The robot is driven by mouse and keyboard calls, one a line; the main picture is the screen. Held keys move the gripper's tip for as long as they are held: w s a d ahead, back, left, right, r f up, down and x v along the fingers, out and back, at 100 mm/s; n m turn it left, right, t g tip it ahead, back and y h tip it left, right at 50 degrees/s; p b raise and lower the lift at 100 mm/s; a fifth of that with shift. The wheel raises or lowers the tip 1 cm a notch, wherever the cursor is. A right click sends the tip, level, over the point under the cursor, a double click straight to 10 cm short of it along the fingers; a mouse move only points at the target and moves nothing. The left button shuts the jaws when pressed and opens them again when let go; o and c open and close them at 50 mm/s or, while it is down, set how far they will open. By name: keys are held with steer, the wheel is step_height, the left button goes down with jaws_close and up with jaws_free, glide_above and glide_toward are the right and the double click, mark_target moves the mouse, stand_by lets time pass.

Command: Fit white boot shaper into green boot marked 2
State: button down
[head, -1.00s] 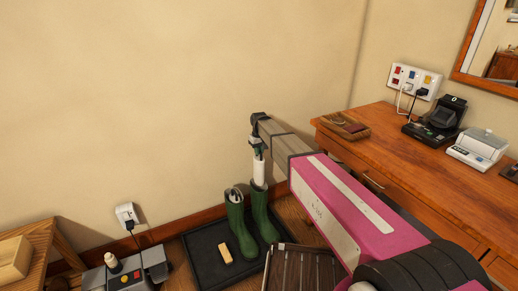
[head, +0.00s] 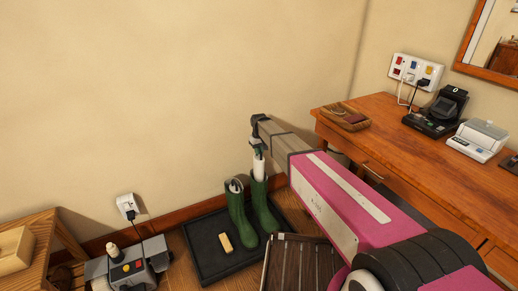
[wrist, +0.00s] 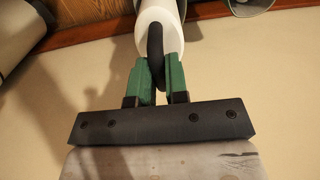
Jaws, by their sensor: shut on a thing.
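Two green boots stand upright side by side on a black tray: a left boot (head: 239,214) and a right boot (head: 263,207). No number is readable on either. The white boot shaper (head: 259,170) is upright at the right boot's top, its lower end hidden inside the shaft. My gripper (head: 257,146) is above it, pointing down. In the wrist view, my gripper's green fingers (wrist: 157,84) are shut on the black handle (wrist: 155,50) of the white shaper (wrist: 158,18). The left boot's opening shows something pale inside.
The black tray (head: 204,262) also holds a yellow block (head: 225,242). A slatted wooden rack (head: 300,262) stands close at the tray's right. A wooden desk (head: 385,137) is at the right, a grey machine (head: 130,270) at lower left, and the wall behind.

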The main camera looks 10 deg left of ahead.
steer(key=shift+f, duration=7.05)
steer(key=shift+c, duration=2.4)
jaws_free()
steer(key=shift+r, duration=6.95)
